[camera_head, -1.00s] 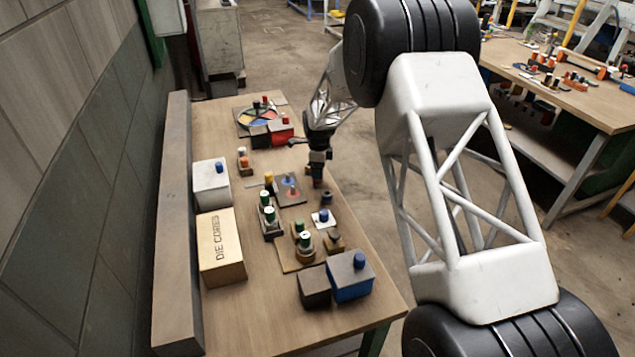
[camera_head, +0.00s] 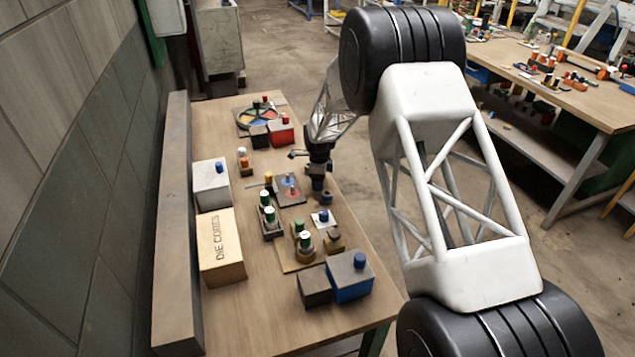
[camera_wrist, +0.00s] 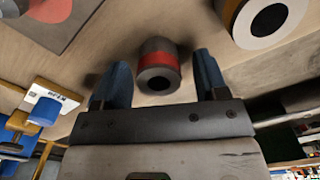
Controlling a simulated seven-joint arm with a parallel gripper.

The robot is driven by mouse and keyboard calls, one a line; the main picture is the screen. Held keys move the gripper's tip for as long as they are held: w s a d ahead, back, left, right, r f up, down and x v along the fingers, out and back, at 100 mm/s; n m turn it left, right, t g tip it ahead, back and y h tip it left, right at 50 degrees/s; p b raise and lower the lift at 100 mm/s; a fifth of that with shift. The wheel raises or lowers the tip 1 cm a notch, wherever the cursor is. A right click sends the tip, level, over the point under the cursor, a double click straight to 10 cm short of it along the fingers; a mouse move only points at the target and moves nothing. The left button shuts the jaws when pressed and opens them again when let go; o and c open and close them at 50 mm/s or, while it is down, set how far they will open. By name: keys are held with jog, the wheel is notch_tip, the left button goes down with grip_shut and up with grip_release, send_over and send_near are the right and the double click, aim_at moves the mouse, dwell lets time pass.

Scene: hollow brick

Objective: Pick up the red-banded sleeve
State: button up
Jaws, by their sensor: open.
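The red-banded sleeve (camera_wrist: 158,62) is a short grey cylinder with a red band and a dark hole, seen in the wrist view. It lies between the two blue fingers of my gripper (camera_wrist: 163,66), with a gap on each side. My gripper is open and empty. In the head view my gripper (camera_head: 319,190) is low over the right edge of the table, and I cannot clearly make out the sleeve beside it there.
A plate with red and blue pieces (camera_head: 290,192) is just left of my gripper. A white plate with a blue-topped piece (camera_head: 323,217) is in front. A "DIE CORES" box (camera_head: 221,247) and a blue box (camera_head: 349,280) stand nearer. Bare wood (camera_head: 245,315) shows at front left.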

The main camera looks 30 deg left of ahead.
jog(key=shift+c, duration=0.2)
jog(key=c, duration=1)
jog(key=shift+r, duration=0.1)
jog(key=shift+c, duration=0.2)
notch_tip(320, 180, up, 10)
dwell(0.4)
jog(key=s+a+r, duration=0.1)
jog(key=s+a, duration=0.4)
jog(key=s, duration=0.3)
jog(key=shift+s+r+m, duration=0.15)
jog(key=shift+s+m, duration=0.15)
jog(key=shift+s, duration=0.1)
jog(key=shift+a, duration=0.1)
